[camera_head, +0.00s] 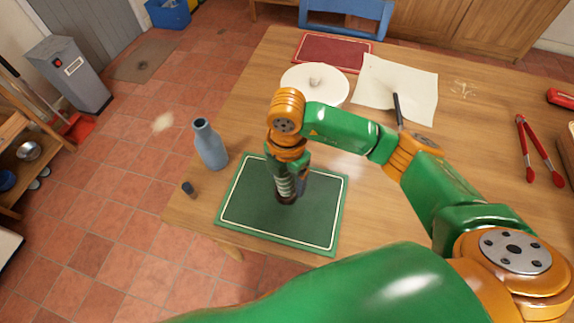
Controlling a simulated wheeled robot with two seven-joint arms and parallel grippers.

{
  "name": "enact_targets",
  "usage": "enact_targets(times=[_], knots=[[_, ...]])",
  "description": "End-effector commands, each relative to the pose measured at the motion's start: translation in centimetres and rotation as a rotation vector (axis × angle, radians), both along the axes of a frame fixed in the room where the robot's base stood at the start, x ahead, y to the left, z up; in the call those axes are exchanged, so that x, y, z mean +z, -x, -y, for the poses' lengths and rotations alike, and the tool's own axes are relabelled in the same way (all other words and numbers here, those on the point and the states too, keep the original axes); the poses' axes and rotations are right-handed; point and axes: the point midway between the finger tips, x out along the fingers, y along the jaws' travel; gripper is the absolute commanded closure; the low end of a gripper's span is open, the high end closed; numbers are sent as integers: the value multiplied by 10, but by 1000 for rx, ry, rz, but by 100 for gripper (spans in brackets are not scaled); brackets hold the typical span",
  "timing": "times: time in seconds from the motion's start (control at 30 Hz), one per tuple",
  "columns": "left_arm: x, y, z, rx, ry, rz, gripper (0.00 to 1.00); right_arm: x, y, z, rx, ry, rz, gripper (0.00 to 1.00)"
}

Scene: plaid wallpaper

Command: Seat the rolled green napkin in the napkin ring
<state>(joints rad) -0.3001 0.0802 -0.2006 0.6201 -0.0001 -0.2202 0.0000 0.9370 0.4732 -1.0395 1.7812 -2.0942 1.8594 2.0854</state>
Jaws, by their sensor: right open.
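My right gripper (289,190) is open and points down over the dark green placemat (250,212) near the table's front left. Between its fingers shows a small pale green banded roll, which looks like the rolled green napkin (284,187). It looks upright. A dark brown round piece, which looks like the napkin ring (287,200), shows at its lower end on the mat. The fingers partly hide both, so I cannot tell how deep the roll sits in the ring. My left gripper is out of view.
A blue bottle (210,145) stands left of the mat, with a small dark cap-like thing (188,189) near the table edge. Behind are a white plate (315,88), a cream cloth (372,88) and a red mat (332,50). Red tongs (537,150) lie far right.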

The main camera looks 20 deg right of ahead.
Motion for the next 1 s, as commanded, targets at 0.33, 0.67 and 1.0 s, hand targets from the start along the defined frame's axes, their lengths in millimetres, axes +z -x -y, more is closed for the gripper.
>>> enact_targets(times=[0.33, 0.67, 1.0], knots=[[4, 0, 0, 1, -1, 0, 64, 84, -1, 0, 1, 2, 8, 22], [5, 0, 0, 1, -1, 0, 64, 105, 0, 0, 1, -1, 1, 22], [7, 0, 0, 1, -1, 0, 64, 107, 0, 0, 1, 0, 2, 22]])
